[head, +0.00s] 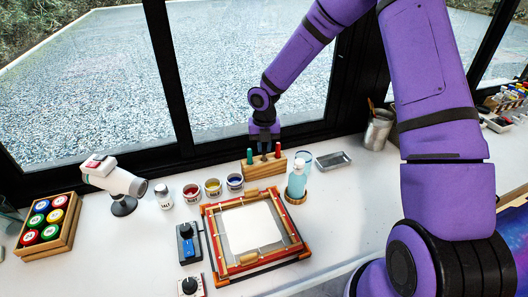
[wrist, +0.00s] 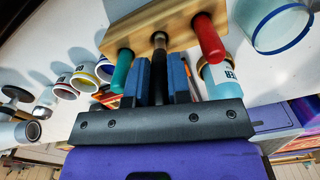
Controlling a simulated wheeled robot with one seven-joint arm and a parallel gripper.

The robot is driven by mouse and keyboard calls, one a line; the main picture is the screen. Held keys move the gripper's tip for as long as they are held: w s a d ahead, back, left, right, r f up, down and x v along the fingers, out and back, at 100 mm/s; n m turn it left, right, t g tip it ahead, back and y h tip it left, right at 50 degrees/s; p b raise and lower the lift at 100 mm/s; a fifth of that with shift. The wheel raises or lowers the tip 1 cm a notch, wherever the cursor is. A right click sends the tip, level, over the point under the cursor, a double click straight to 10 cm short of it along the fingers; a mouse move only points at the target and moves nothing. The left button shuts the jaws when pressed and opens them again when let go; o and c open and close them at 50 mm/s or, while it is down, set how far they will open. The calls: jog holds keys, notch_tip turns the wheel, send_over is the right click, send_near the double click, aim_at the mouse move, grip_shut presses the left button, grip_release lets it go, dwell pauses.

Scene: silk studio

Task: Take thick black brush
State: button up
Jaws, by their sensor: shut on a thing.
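The thick black brush (wrist: 159,72) stands in the wooden brush holder (wrist: 143,33), between a green handle (wrist: 122,70) and a red handle (wrist: 208,40). My gripper (wrist: 162,75) is shut on the black brush, with a blue finger on each side of it. In the head view my gripper (head: 264,147) points down over the wooden holder (head: 258,174) near the window. There the green handle (head: 249,156) and red handle (head: 278,150) stick up on either side. My gripper hides most of the black brush in the head view.
A light-blue bottle (head: 297,181) and a glass (head: 302,160) stand close to the holder's right. Paint jars (head: 213,187) stand to its left. A framed silk (head: 247,226) lies in front. A metal can (head: 378,130) stands farther right, by the window.

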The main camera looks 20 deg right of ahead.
jog(key=r, duration=0.1)
jog(key=s+r, duration=0.1)
jog(key=r, duration=0.1)
jog(key=shift+r, duration=0.3)
jog(key=s, duration=1.7)
